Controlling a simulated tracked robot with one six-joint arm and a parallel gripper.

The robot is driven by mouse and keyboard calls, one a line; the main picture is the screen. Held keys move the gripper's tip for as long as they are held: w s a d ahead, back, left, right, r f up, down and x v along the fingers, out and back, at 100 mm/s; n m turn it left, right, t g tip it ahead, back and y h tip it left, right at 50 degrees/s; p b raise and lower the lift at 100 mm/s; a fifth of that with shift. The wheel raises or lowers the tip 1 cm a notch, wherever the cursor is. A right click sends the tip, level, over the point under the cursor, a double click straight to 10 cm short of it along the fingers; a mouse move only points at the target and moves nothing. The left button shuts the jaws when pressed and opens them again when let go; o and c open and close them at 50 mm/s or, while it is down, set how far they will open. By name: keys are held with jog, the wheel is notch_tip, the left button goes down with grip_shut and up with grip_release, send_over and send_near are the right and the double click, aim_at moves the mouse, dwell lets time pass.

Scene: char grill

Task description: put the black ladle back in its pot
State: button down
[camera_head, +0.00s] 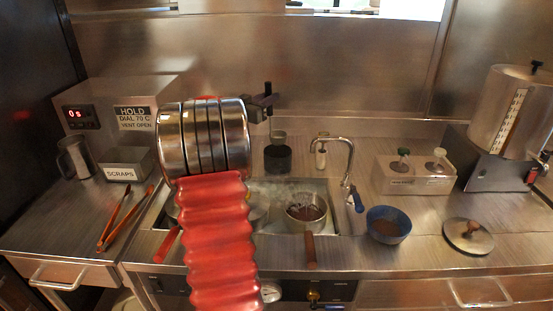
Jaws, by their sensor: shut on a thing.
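My gripper (267,101) is at the end of my red and steel arm, raised in front of the back wall. Another pot (259,217) is mostly hidden behind my arm. I cannot tell which pot is the ladle's.
A faucet (346,165), blue bowl (388,226) and lid (467,237) are to the right. Tongs (120,220) and a scraps bin (125,168) are left.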

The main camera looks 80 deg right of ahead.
jog(key=shift+f, duration=3.15)
jog(key=shift+f, duration=1.75)
jog(key=c, duration=1.6)
grip_release()
jog(key=shift+f, duration=0.15)
jog(key=shift+c, duration=0.2)
send_near(269, 115)
jog(key=f, duration=0.2)
jog(key=w+a+f, duration=0.1)
jog(key=f, duration=0.1)
jog(key=shift+a, duration=0.1)
